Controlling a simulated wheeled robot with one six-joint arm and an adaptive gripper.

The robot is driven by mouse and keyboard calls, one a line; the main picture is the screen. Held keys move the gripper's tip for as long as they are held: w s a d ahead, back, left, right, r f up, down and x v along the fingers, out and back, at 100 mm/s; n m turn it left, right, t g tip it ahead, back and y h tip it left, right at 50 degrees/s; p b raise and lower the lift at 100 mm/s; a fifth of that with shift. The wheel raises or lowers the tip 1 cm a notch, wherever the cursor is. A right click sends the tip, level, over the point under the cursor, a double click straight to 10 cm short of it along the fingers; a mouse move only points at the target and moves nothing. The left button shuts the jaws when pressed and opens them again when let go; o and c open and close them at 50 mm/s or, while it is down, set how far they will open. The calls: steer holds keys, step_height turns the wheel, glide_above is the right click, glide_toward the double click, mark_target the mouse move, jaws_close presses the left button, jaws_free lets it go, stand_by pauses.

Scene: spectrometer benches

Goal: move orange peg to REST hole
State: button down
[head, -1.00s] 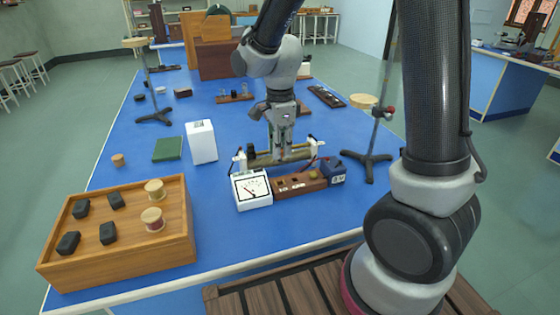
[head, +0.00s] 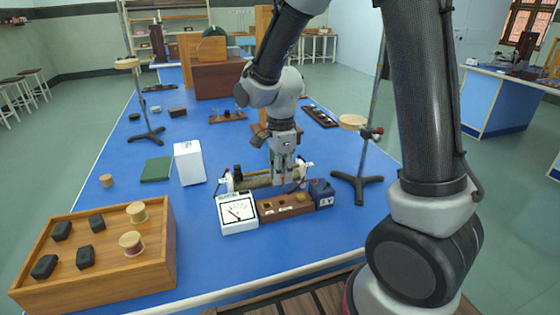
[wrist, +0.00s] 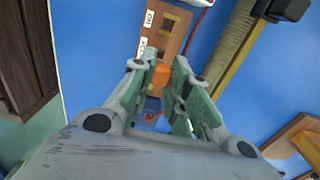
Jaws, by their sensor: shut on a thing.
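The orange peg (wrist: 161,74) shows between my fingertips in the wrist view. My gripper (wrist: 158,76) is shut on it, over the brown wooden block (wrist: 172,40). I cannot tell whether the peg's lower end is in a hole or above the block. Dark square holes and small white labels show on the block; the labels are too small to read surely. In the head view my gripper (head: 284,181) is just behind the block (head: 270,211), and the peg cannot be made out there.
A white meter (head: 238,213) stands left of the block and a dark blue box (head: 321,193) right of it. A wound coil (head: 255,181) lies behind. A clamp stand (head: 357,181) is to the right. A wooden box (head: 90,285) fills the front left.

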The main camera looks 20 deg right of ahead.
steer(key=shift+d+f, duration=0.2)
steer(key=shift+f, duration=3.3)
steer(key=c, duration=1.3)
jaws_free()
step_height(320, 180, up, 12)
steer(key=shift+f, duration=0.1)
